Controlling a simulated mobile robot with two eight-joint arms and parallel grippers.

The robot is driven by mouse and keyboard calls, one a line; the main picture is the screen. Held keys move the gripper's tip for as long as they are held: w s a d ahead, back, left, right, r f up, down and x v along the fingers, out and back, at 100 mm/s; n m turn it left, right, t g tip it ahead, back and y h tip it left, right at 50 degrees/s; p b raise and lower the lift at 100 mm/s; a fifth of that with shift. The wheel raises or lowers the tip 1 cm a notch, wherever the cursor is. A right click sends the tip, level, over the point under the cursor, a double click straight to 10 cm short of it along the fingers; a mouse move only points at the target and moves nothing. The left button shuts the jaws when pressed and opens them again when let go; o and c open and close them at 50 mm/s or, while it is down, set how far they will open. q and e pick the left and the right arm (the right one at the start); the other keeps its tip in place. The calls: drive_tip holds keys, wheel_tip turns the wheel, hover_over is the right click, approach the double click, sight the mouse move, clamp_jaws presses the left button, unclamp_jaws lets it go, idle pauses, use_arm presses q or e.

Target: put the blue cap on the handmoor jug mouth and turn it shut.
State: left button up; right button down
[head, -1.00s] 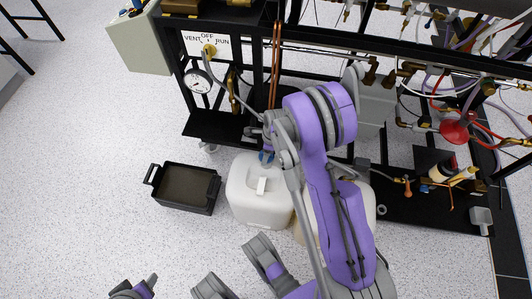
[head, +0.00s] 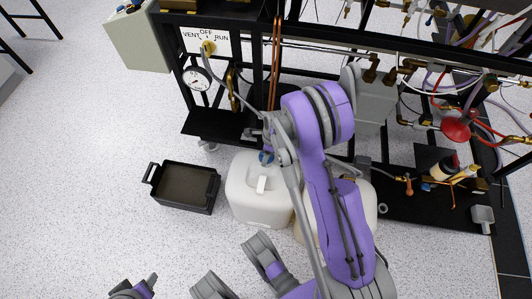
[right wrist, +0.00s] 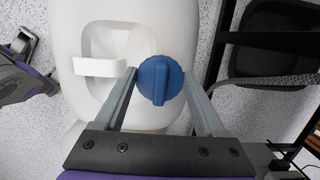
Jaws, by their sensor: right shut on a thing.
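A white jug (head: 258,200) with a moulded handle stands on the floor in front of the rack; no name can be read on it. The blue cap (head: 266,157) is at the jug's rack-side end, and it shows clearly in the right wrist view (right wrist: 160,82), round with a raised grip bar. My right gripper (right wrist: 160,86) is shut on the cap, one finger on each side, over the jug's mouth area. The mouth is hidden under the cap; I cannot tell how far the cap sits down. My left gripper (head: 145,286) is low at the left, apart from the jug; its opening is unclear.
A second pale jug (head: 369,203) stands to the right, partly behind my right arm. A black tray (head: 184,186) lies on the floor to the left. The black rack (head: 215,126) with pipes and gauge is close behind the jugs.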

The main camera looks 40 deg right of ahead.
drive_tip(key=shift+f, duration=0.3)
unclamp_jaws()
drive_tip(key=shift+r, duration=0.1)
drive_tip(key=r+p, duration=0.1)
drive_tip(key=r, duration=0.2)
drive_tip(key=s+r+p, duration=0.1)
drive_tip(key=r, duration=0.3)
drive_tip(key=d+r+p, duration=0.1)
drive_tip(key=r, duration=0.2)
drive_tip(key=shift+s+r, duration=0.15)
drive_tip(key=shift+r, duration=0.2)
